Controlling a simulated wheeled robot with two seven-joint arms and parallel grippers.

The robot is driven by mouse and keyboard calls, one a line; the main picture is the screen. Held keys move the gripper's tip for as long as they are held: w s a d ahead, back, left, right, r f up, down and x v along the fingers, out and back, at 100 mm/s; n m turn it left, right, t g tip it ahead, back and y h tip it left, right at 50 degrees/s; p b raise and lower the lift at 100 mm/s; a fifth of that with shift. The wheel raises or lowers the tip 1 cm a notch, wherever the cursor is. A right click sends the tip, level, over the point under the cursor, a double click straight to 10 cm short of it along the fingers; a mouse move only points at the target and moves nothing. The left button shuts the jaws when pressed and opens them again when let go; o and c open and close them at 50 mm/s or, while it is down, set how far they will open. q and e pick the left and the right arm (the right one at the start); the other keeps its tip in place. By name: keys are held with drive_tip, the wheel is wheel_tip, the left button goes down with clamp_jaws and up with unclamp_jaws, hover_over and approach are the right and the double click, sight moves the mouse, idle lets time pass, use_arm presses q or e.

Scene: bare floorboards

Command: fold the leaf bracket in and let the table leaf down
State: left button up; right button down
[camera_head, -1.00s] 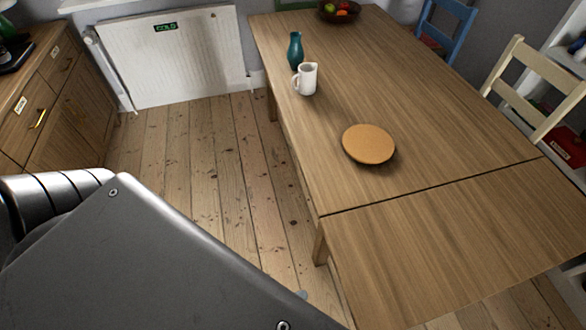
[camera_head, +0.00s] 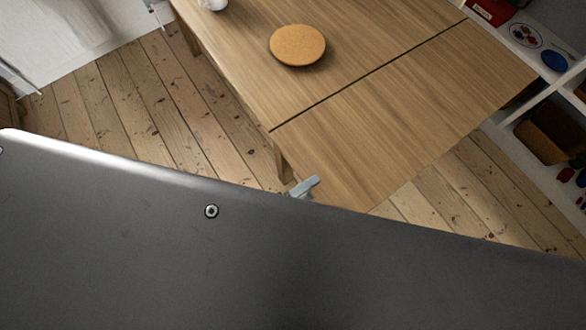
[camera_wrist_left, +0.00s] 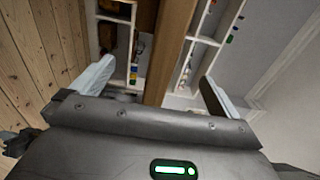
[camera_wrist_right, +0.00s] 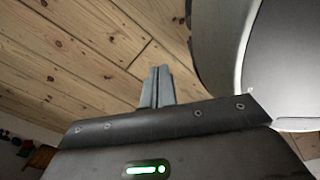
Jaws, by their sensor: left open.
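The table leaf (camera_head: 400,115) is up, level with the wooden table top (camera_head: 350,45), with a dark seam between them. The leaf bracket is not visible; the underside is hidden in the head view. A pale finger of my left gripper (camera_head: 303,187) shows at the leaf's left edge, while my arm hides the rest. In the left wrist view my left gripper (camera_wrist_left: 157,86) is open. A brown wooden strip (camera_wrist_left: 176,45), seemingly the leaf edge-on, stands between its fingers without visible contact. My right gripper (camera_wrist_right: 156,87) is shut and empty over floorboards.
A round cork-coloured board (camera_head: 297,45) lies on the table top, and a white jug (camera_head: 213,4) is partly cut off behind it. White shelves (camera_head: 545,95) with boxes stand at the right. Bare floorboards (camera_head: 165,110) lie left of the table.

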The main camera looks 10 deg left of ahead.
use_arm(q)
drive_tip(key=x, duration=0.3)
drive_tip(key=shift+w+d+b, duration=0.15)
drive_tip(key=shift+w+b, duration=0.05)
drive_tip(key=shift+b, duration=0.15)
drive_tip(key=shift+r+p, duration=0.45)
drive_tip(key=shift+p, duration=0.3)
drive_tip(key=shift+r, duration=0.1)
drive_tip(key=shift+r+n+p, duration=0.1)
drive_tip(key=shift+n+p, duration=0.2)
drive_tip(key=shift+p, duration=0.1)
drive_tip(key=shift+c, duration=0.4)
drive_tip(key=c, duration=1.4)
drive_tip(key=shift+r, duration=0.15)
drive_tip(key=shift+c, duration=0.4)
use_arm(e)
drive_tip(key=shift+s+a+r, duration=0.15)
drive_tip(key=shift+a+r, duration=0.55)
drive_tip(key=shift+a, duration=0.2)
